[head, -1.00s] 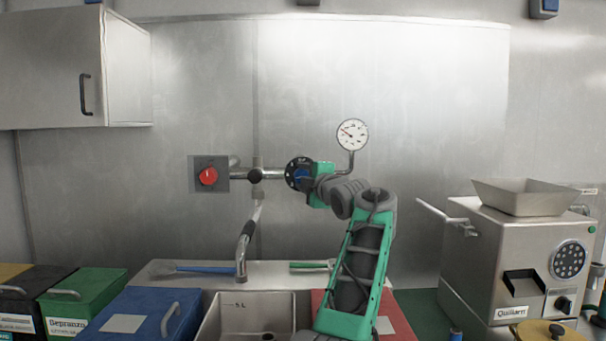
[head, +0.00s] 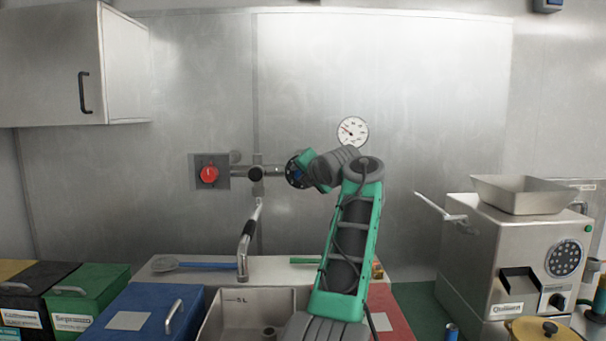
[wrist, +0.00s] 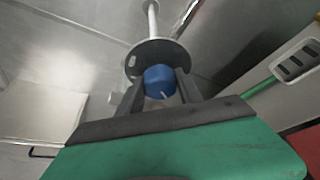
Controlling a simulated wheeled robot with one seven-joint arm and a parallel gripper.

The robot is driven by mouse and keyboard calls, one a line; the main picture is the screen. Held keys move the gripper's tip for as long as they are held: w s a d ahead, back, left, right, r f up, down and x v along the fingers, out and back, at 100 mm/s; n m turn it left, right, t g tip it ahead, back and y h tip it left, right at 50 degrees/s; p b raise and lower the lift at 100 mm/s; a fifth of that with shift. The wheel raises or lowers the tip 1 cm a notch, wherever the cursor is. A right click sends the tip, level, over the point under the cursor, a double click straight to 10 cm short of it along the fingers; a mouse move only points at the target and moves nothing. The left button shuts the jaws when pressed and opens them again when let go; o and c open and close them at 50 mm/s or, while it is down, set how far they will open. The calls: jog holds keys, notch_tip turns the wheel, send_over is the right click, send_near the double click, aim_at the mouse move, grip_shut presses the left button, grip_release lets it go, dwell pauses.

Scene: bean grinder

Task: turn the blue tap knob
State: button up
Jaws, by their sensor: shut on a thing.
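The blue tap knob (wrist: 159,80) sits on a dark round dial plate (wrist: 160,56) in the wrist view, with a white line on its face. My gripper (wrist: 158,84) has one finger on each side of the knob and is shut on it. In the head view the dial plate (head: 293,170) shows at the right end of the wall pipe. My gripper and wrist hide the knob there.
A red knob (head: 209,174) is on the wall at left, with the faucet spout (head: 246,240) over the sink (head: 243,310). A pressure gauge (head: 353,132) stands just above my arm. A grinder (head: 510,250) is at right. A blue bin (head: 145,316) stands left of the sink.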

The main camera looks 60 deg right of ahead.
jog(key=shift+r+n, duration=0.15)
jog(key=shift+n, duration=0.15)
dwell(0.4)
jog(key=o, duration=1.4)
jog(key=shift+c, duration=0.2)
jog(key=b+v, duration=0.2)
jog(key=v, duration=0.5)
jog(key=shift+s+a, duration=0.2)
jog(key=shift+a, duration=0.05)
